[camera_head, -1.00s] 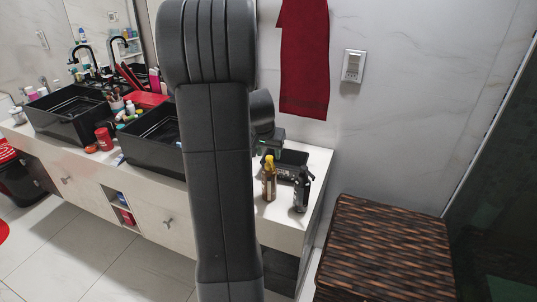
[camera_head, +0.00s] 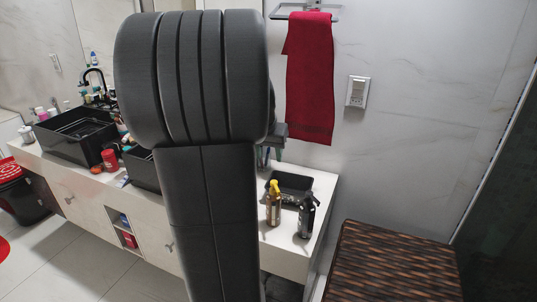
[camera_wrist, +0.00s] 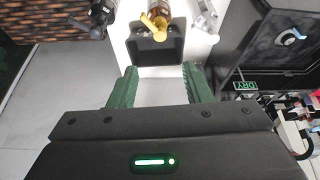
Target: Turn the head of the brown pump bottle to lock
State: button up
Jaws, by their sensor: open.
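The brown pump bottle (camera_head: 273,209) stands upright on the white counter, with a yellow pump head on top. In the wrist view the brown pump bottle (camera_wrist: 174,12) is at the top, its yellow head (camera_wrist: 155,24) over the black tray. My gripper (camera_wrist: 162,76) is open and empty, its green fingers apart, with the bottle beyond the fingertips. In the head view my gripper (camera_head: 269,155) is mostly hidden behind my arm, above and behind the bottle.
A black spray-type bottle (camera_head: 307,217) stands close to the right of the brown one. A black tray (camera_head: 301,184) lies behind them. A red towel (camera_head: 311,90) hangs on the wall. A dark wicker box (camera_head: 390,268) stands right of the counter. Black sinks (camera_head: 75,138) are at the left.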

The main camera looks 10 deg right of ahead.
aim_at(275, 187)
jog(key=c, duration=0.3)
jog(key=shift+a+f+n, duration=0.25)
jog(key=shift+n, duration=0.25)
jog(key=c, duration=0.4)
jog(key=a+f+n+g+h+p, duration=0.1)
jog(key=n, duration=0.2)
jog(key=a+f+n+g+h+p, duration=0.1)
jog(key=a+n, duration=0.1)
jog(key=n, duration=0.2)
jog(key=w+a+f+n+g+h+p, duration=0.1)
jog(key=a+n, duration=0.1)
jog(key=n, duration=0.2)
jog(key=shift+a+f+p, duration=0.15)
jog(key=shift+f+p, duration=0.2)
jog(key=shift+f, duration=0.05)
grip_shut()
jog(key=a+f+n+h+p, duration=0.2)
jog(key=a+n+h, duration=0.3)
jog(key=n, duration=0.7)
jog(key=w+d+f+y+p, duration=0.1)
jog(key=d+f+p, duration=0.1)
jog(key=d+f, duration=0.5)
jog(key=shift+w+d+p, duration=0.2)
jog(key=shift+d+p, duration=0.1)
jog(key=shift+d, duration=1.45)
